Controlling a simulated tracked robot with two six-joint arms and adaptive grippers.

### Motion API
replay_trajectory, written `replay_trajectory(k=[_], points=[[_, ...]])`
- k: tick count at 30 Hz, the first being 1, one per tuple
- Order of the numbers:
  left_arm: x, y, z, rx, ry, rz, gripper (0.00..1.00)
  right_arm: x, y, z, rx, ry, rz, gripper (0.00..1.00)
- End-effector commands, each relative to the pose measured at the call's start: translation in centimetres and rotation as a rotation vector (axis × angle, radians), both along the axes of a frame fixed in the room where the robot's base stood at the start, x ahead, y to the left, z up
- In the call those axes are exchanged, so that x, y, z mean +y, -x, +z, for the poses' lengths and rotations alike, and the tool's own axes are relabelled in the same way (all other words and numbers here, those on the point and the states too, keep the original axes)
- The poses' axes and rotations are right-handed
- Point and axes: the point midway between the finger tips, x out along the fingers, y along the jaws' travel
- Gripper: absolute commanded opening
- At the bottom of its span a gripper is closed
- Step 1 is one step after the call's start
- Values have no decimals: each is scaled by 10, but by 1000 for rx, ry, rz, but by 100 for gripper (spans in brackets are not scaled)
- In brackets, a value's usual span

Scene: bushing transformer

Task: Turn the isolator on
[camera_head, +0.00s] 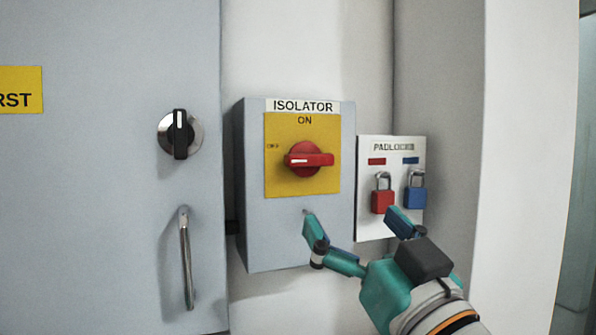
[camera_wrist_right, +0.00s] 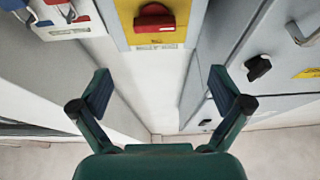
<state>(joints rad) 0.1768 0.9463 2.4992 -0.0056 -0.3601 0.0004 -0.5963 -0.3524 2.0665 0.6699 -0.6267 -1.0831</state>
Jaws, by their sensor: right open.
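The isolator (camera_head: 300,225) is a grey wall box with a yellow plate (camera_head: 285,185) marked ON at the top. Its red rotary handle (camera_head: 309,160) lies horizontal, with a white mark at its left end, toward a small label at the left of the plate. In the right wrist view the red handle (camera_wrist_right: 154,18) is at the top centre. My right gripper (camera_head: 350,222) is open and empty, below and to the right of the handle, apart from it. Its two spread fingers (camera_wrist_right: 160,88) also show in the right wrist view. My left gripper is not in view.
A padlock board (camera_head: 373,222) with a red padlock (camera_head: 382,196) and a blue padlock (camera_head: 415,193) hangs right of the isolator, behind my right gripper. A grey cabinet (camera_head: 90,200) on the left carries a black knob (camera_head: 180,134) and a bar handle (camera_head: 186,258).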

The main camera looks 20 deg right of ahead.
Motion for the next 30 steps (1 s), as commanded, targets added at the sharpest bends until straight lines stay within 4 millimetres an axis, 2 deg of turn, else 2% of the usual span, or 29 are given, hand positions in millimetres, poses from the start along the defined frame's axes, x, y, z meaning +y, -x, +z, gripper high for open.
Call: replay_trajectory(k=[7,18,24,30], points=[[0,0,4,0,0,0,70,-9,-38,17,3,1,-29,100],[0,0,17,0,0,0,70,-7,-109,48,1,1,-31,100],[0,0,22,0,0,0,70,-6,-131,57,0,0,-30,100],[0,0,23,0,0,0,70,-6,-139,59,0,2,-30,100]])
